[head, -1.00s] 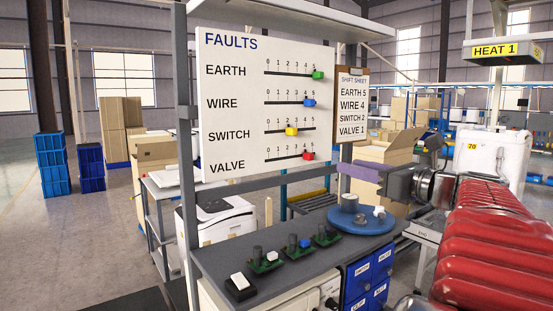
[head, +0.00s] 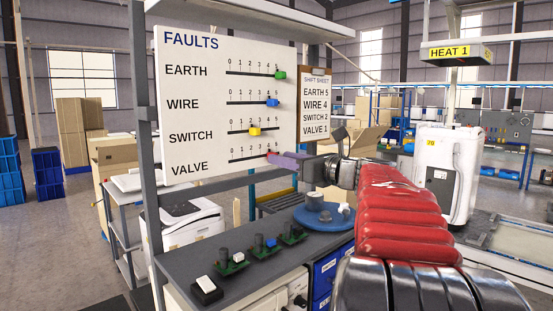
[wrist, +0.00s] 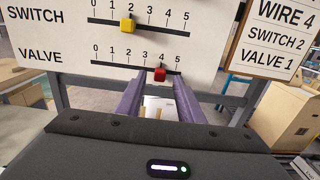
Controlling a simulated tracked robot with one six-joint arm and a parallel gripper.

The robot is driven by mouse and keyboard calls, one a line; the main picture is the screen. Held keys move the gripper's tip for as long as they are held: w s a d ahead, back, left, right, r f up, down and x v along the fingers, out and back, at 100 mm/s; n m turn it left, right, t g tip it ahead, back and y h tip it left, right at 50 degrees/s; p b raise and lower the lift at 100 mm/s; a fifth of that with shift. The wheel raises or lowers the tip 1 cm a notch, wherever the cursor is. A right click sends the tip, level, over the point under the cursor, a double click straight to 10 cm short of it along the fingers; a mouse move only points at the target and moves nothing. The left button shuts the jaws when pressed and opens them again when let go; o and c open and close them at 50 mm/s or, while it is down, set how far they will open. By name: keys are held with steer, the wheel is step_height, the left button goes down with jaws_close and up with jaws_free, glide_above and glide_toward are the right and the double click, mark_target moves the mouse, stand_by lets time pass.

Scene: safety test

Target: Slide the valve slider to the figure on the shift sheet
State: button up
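The red valve slider (wrist: 160,74) sits at the 4 on the lowest scale of the white FAULTS board (head: 200,105). The shift sheet (head: 316,105) on a clipboard right of the board reads VALVE 1; its lower lines also show in the wrist view (wrist: 272,40). In the head view my gripper (head: 274,157) largely covers the slider. I cannot tell whether the fingers touch it.
The yellow switch slider (wrist: 127,25) is close above at 2. The blue wire slider (head: 272,103) is at 4 and the green earth slider (head: 280,75) at 5. Below is a grey bench (head: 240,280) with small green boards and a blue round base (head: 325,217).

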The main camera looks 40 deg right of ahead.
steer(key=shift+w, duration=1.3)
steer(key=shift+c, duration=0.3)
jaws_close()
